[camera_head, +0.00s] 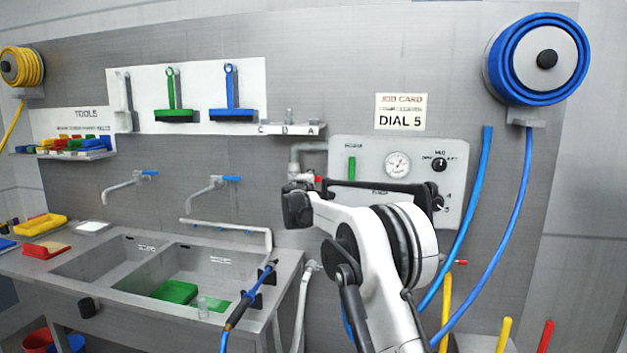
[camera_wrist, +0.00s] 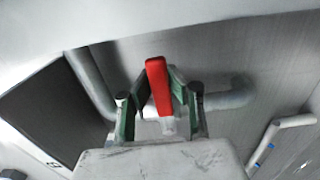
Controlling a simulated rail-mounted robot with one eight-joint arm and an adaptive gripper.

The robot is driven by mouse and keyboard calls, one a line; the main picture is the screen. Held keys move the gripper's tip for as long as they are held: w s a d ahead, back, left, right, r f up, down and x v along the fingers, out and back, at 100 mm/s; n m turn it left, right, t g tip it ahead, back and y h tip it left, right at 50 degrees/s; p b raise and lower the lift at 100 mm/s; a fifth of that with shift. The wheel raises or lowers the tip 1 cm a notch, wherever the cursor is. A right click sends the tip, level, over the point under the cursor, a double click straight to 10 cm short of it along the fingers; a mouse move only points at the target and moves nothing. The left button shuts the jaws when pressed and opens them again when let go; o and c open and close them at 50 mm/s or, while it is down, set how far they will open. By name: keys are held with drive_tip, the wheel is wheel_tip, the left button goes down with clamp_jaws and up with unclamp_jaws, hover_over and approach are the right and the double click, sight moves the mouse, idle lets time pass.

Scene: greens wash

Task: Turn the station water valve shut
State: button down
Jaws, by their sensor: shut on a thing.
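The station water valve has a red lever (camera_wrist: 157,82), which stands between my gripper's fingers in the wrist view. My gripper (camera_wrist: 158,98) is shut on this lever, with green-edged fingers on both sides. The lever looks roughly crosswise to the grey pipe (camera_wrist: 229,95) behind it. In the head view, my gripper (camera_head: 301,190) is at the left edge of the grey control panel (camera_head: 375,149). Only a bit of red (camera_head: 318,179) shows there; my gripper and arm hide most of the valve.
The panel carries a round gauge (camera_head: 398,165) and a black knob (camera_head: 439,164). A job card (camera_head: 400,112) reading DIAL 5 hangs above. A sink (camera_head: 150,262) with a spray wand (camera_head: 246,300) stands left. Blue hose (camera_head: 508,230) hangs right of my arm.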

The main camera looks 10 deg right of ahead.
drive_tip(key=shift+f, duration=0.1)
idle(0.3)
drive_tip(key=c, duration=1.6)
unclamp_jaws()
drive_tip(key=v, duration=1.2)
